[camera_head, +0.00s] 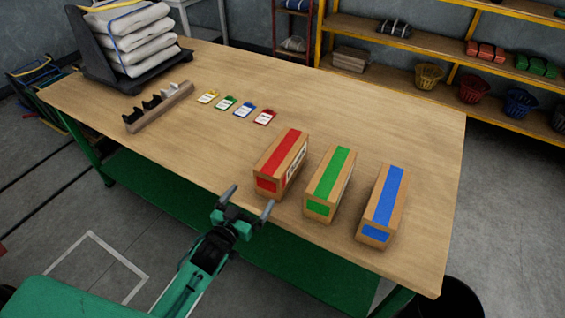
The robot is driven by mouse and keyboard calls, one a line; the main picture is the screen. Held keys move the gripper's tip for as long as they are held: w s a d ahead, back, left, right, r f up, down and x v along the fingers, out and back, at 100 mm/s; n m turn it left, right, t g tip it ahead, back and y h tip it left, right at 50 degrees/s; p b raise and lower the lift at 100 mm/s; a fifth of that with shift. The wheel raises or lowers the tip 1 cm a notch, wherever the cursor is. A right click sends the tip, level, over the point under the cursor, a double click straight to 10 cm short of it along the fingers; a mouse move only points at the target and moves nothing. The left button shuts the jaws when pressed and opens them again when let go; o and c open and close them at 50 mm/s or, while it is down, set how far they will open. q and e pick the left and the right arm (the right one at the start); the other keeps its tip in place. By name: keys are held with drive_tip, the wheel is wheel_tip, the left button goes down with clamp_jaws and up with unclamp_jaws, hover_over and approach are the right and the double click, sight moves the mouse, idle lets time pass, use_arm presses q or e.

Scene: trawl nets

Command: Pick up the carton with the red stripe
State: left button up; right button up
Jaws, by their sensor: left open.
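The carton with the red stripe (282,161) stands on the wooden table, the leftmost of three brown cartons in a row. A carton with a green stripe (330,183) stands just right of it, and one with a blue stripe (383,203) is farthest right. My left gripper (249,198) is open and empty, by the table's front edge, in front of and a little left of the red-striped carton. Its fingers appear apart from the carton. My right gripper does not show.
The wooden table (420,150) has free room behind the cartons. Several small coloured tags (245,110) lie farther back. A wooden rack with hooks (158,107) and a dark stand with stacked white sacks (135,40) are at the left. Shelves with baskets (427,76) stand behind.

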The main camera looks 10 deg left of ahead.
use_arm(q)
drive_tip(key=r, duration=0.2)
drive_tip(key=p, duration=0.2)
approach(274, 163)
drive_tip(key=x, duration=0.4)
drive_tip(key=shift+w+a+f, duration=0.1)
drive_tip(key=shift+w+f, duration=0.2)
drive_tip(key=shift+w, duration=0.55)
drive_tip(key=shift+d+f+p+x, duration=0.1)
drive_tip(key=shift+p+x, duration=0.3)
drive_tip(key=shift+x, duration=0.7)
drive_tip(key=shift+d+f+p+x, duration=0.1)
drive_tip(key=shift+p+x, duration=0.3)
drive_tip(key=shift+x, duration=0.75)
drive_tip(key=shift+s, duration=0.1)
drive_tip(key=shift+c, duration=0.4)
drive_tip(key=c, duration=1.4)
drive_tip(key=shift+r, duration=0.1)
drive_tip(key=shift+c, duration=1.4)
